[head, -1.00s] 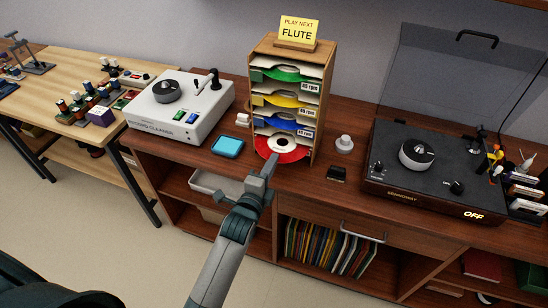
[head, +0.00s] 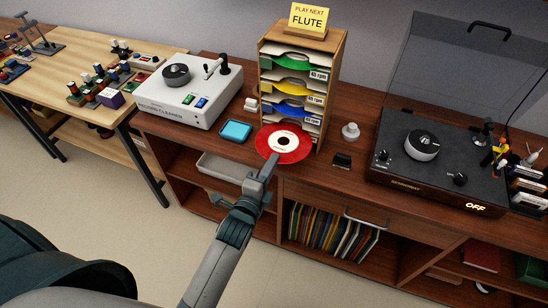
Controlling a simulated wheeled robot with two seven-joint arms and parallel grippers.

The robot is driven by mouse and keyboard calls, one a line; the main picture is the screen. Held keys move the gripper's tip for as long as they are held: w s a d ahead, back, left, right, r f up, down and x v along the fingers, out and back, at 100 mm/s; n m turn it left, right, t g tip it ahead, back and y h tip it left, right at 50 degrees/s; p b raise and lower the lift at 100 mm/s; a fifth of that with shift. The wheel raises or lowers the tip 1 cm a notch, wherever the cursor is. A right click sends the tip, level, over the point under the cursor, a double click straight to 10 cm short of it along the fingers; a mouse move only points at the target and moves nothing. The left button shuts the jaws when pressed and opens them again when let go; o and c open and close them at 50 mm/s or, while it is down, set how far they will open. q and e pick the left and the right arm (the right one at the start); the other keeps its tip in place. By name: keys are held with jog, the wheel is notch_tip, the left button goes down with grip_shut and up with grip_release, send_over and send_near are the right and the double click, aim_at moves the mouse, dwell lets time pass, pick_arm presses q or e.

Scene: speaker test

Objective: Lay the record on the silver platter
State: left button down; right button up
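The red record (head: 293,153), with a white label, lies flat at the bottom of the wooden record rack (head: 337,62), sticking well out of its front. My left gripper (head: 270,162) is at the record's front edge; its fingers look closed on that edge, though the fingertips are small here. A round platter (head: 422,145) with a silver rim and dark top sits on the black turntable deck (head: 385,187) at the right. The record is apart from it. My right gripper is not in view.
A white record cleaner (head: 190,112) with its own dark round platter stands at the left. A blue pad (head: 235,131), a pale knob-like piece (head: 350,131) and a small black block (head: 342,161) lie near the rack. The turntable's clear lid (head: 440,60) is up.

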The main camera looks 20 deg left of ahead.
pick_arm(q)
jog(key=s+p, duration=0.2)
jog(key=s, duration=0.4)
jog(key=shift+s, duration=0.2)
dwell(0.4)
jog(key=shift+w+a+r, duration=0.1)
jog(key=shift+r, duration=0.05)
